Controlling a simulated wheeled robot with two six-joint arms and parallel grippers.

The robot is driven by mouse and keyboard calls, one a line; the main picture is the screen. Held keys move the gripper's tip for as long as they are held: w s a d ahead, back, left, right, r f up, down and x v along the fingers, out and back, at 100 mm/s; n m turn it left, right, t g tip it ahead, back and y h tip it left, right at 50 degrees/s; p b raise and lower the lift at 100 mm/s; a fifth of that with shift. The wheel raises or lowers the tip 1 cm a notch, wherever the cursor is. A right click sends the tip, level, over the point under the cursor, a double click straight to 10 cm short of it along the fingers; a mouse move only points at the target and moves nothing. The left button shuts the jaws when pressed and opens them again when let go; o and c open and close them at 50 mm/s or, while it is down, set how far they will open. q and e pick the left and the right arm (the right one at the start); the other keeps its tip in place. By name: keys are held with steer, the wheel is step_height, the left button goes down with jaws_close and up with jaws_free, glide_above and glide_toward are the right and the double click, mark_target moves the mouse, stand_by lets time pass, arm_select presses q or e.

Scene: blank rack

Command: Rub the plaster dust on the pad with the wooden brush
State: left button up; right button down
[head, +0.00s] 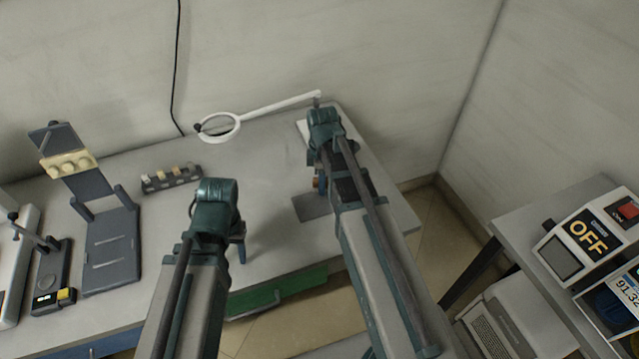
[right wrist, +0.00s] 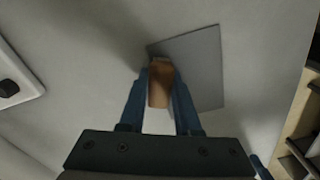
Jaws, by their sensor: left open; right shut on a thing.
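The grey square pad (head: 311,207) lies flat on the table below my right gripper; it also shows in the right wrist view (right wrist: 204,62). My right gripper (right wrist: 160,72) is shut on the brown wooden brush (right wrist: 160,83). In the right wrist view the brush overlaps the pad's left part; I cannot tell whether it touches. In the head view only a bit of the brush (head: 316,183) shows beside my arm. I cannot make out plaster dust on the visible part of the pad. My left gripper (head: 241,252) is open and empty over the table's front part, left of the pad.
A magnifier lamp (head: 222,127) reaches over the back of the table. A small dark rack (head: 171,179) with several pieces and a tall dark stand (head: 110,238) are at the left. A side table at right holds a box marked OFF (head: 585,235). The table's middle is clear.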

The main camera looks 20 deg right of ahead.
mark_target(332, 211)
steer(key=shift+s, duration=0.15)
arm_select(q)
steer(key=shift+f, duration=0.1)
arm_select(e)
steer(key=shift+s+f, duration=0.1)
steer(key=shift+s, duration=1.7)
steer(key=shift+s+d, duration=0.1)
steer(key=shift+s, duration=1.75)
arm_select(q)
steer(key=shift+r, duration=0.2)
arm_select(e)
steer(key=shift+r, duration=0.2)
arm_select(q)
step_height(332, 211, up, 6)
steer(key=p, duration=0.6)
steer(key=shift+f, duration=0.1)
arm_select(e)
step_height(332, 211, up, 6)
steer(key=shift+f, duration=0.1)
arm_select(q)
step_height(332, 211, up, 3)
steer(key=p, duration=0.3)
arm_select(e)
step_height(332, 211, up, 3)
